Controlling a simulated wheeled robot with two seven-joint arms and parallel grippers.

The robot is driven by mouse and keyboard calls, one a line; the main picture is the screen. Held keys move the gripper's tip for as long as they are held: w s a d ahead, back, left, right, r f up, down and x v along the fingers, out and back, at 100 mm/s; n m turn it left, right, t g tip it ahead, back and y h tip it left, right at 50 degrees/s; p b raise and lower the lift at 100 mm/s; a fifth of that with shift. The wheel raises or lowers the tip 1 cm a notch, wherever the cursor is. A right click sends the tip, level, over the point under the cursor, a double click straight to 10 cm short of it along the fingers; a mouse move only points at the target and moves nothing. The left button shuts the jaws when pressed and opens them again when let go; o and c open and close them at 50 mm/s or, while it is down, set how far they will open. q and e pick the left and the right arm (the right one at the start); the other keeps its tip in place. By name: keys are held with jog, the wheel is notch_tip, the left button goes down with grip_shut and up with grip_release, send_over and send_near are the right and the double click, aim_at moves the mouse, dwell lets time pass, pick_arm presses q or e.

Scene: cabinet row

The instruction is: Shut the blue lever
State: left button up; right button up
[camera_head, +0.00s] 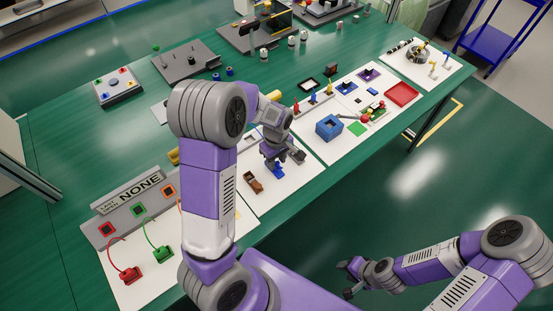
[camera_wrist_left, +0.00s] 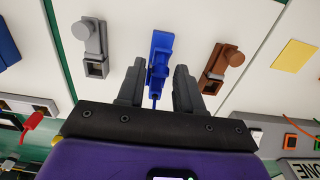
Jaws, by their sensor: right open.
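The blue lever (camera_head: 278,170) is on the white panel on the green table, just below my left gripper (camera_head: 283,159) in the head view. In the left wrist view the blue lever (camera_wrist_left: 160,50) shows between the two spread dark fingers of my left gripper (camera_wrist_left: 157,82), with a gap on each side. The lever's handle angle is hard to tell, and part of its base is hidden. My right gripper (camera_head: 350,279) is open and empty, away from the table at the lower right.
A brown lever (camera_wrist_left: 222,62) and a grey lever (camera_wrist_left: 95,45) flank the blue one. A blue box (camera_head: 329,127) and a red tray (camera_head: 402,94) are further right. A panel with red (camera_head: 131,274) and green (camera_head: 161,253) plugs is at the left.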

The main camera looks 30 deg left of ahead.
pick_arm(q)
grip_shut()
